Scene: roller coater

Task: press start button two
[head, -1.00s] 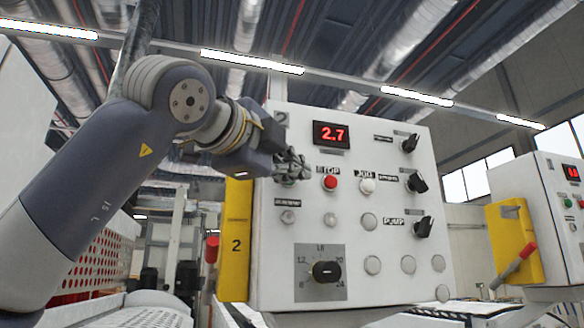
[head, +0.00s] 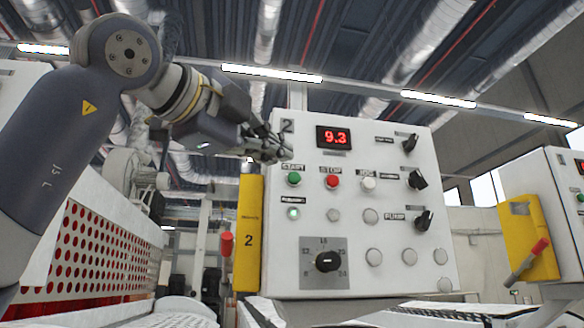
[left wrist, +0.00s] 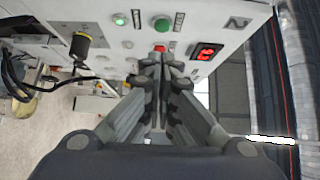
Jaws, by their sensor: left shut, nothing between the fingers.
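The control panel marked 2 (head: 330,225) is a white box with a red display (head: 334,138) reading 9.3. Its green START button (head: 294,179) is in full view, left of the red STOP button (head: 332,181). Below START, a small indicator lamp (head: 293,213) glows green. My left gripper (head: 284,152) is shut and empty, above and left of the START button and apart from it in the picture. In the left wrist view, the shut fingers (left wrist: 161,55) point toward the panel, with the green button (left wrist: 162,24) beyond their tips. My right gripper is not in view.
Black rotary switches (head: 417,180) and a large dial (head: 326,262) stick out of the panel. A second panel (head: 555,200) stands at the right.

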